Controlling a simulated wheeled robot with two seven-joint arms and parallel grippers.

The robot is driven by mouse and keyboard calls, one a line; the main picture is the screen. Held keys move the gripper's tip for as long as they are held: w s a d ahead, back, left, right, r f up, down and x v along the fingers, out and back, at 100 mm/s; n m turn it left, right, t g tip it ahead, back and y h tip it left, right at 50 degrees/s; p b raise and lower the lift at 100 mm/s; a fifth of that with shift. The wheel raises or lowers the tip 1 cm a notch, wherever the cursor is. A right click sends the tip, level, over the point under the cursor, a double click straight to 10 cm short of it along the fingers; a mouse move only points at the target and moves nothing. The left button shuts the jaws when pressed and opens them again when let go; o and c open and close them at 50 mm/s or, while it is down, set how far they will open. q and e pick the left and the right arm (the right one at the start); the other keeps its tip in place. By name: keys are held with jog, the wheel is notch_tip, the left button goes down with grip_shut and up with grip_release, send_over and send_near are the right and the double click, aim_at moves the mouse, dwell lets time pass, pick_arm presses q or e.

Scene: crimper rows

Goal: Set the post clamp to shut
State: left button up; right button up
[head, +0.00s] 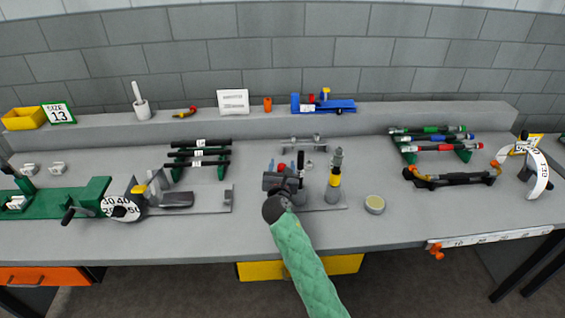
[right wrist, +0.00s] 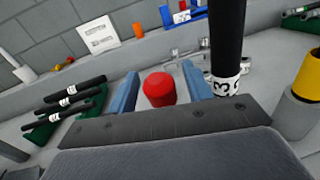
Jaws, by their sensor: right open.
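My right gripper (head: 283,178) is at the middle of the bench, over the fixture with a grey base plate (head: 325,207). In the right wrist view its two blue fingers (right wrist: 161,82) are open, one on each side of a red knob (right wrist: 159,90). I see gaps beside the knob and cannot tell any contact. A black upright post (right wrist: 227,45) with a white number band stands just right of the fingers. A grey and yellow post (head: 334,180) stands further right on the same plate. The gripper hides much of the fixture, so I cannot tell the clamp's state. My left gripper is not in view.
A round tin (head: 374,204) stands right of the fixture. A grey fixture with a dial (head: 122,208) is left. Black rods (head: 200,153) lie on a rack behind left, and coloured rods (head: 435,147) at the right. The bench front between is clear.

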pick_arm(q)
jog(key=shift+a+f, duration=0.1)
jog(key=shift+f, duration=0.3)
pick_arm(e)
jog(key=shift+w+d, duration=0.1)
jog(key=shift+w, duration=0.45)
grip_shut()
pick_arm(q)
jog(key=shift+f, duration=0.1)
